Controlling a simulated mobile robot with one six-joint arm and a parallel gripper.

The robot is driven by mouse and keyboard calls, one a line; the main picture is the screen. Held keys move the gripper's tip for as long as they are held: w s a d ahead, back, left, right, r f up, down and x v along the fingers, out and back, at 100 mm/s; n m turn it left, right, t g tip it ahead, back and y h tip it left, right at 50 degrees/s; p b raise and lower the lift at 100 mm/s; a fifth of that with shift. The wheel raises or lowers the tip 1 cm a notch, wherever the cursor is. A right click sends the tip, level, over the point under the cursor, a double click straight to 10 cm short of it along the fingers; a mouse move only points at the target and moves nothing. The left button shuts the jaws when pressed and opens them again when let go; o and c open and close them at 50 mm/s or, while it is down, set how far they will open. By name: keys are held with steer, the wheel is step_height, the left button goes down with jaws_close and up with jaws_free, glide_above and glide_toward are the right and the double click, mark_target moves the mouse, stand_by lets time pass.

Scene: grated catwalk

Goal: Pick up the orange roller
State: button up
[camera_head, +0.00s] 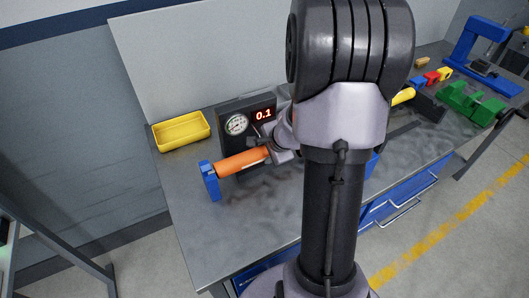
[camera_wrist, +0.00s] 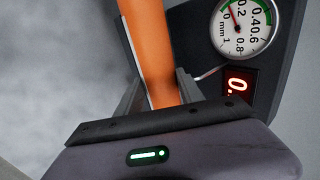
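The orange roller (camera_head: 242,162) lies nearly level above the workbench, its left end at a blue bracket (camera_head: 210,181). Its right part is hidden behind my arm in the head view. My gripper (camera_head: 270,152) is at the roller, right of the bracket, partly hidden by my arm. In the wrist view the orange roller (camera_wrist: 149,45) runs between the two fingers of my gripper (camera_wrist: 158,88). Both fingers lie close against its sides, and the gripper appears shut on it. A blue part (camera_head: 373,164) shows right of my arm, perhaps a second bracket.
Behind the roller stands a dark gauge box with a round dial (camera_head: 236,124) and a red display reading 0.1. A yellow tray (camera_head: 181,131) stands at the back left. A green vise (camera_head: 470,103) and a blue press (camera_head: 480,50) stand right. The bench front is clear.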

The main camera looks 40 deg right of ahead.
jaws_close()
